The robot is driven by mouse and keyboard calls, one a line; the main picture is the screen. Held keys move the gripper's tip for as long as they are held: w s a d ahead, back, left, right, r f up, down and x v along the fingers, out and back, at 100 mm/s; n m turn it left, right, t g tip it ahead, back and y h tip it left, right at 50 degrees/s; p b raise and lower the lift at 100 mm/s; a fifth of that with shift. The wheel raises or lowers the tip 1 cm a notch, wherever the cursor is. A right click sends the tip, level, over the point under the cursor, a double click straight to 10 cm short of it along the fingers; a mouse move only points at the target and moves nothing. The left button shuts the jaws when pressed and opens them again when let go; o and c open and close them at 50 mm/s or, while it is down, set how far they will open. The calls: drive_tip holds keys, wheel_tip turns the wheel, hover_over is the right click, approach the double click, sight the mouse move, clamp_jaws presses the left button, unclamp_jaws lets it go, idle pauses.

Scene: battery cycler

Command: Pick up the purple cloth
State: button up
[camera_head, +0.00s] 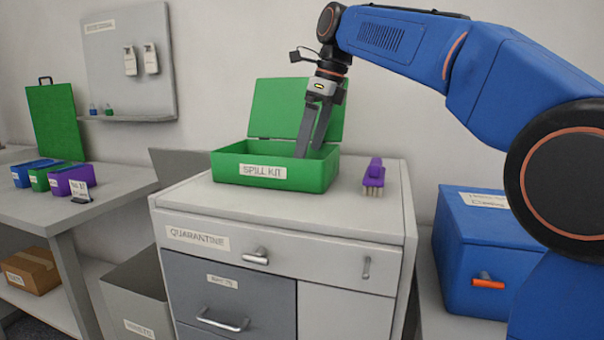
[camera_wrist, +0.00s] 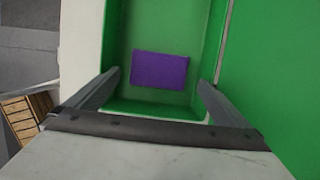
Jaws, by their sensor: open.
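The purple cloth (camera_wrist: 160,71) lies flat as a small rectangle on the floor of the green spill kit box. It shows in the wrist view, between and beyond my two fingers; in the head view the box's front wall hides it. The green box (camera_head: 222,172) stands on the cabinet with its lid (camera_head: 295,108) raised at the back. My gripper (camera_head: 309,150) points down over the box, its fingertips at or just below the rim level. It is open and empty, and its fingers also show in the wrist view (camera_wrist: 158,92) apart from the cloth.
A purple brush (camera_head: 375,172) stands on the cabinet top (camera_head: 345,205) right of the box. The raised lid stands behind the gripper. A blue chest (camera_head: 470,240) is at the right. A side table (camera_head: 110,185) at the left holds small coloured bins.

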drive_tip(key=shift+x, duration=2.35)
drive_tip(key=shift+s+a, duration=0.15)
drive_tip(key=shift+c, duration=0.3)
drive_tip(key=c, duration=0.9)
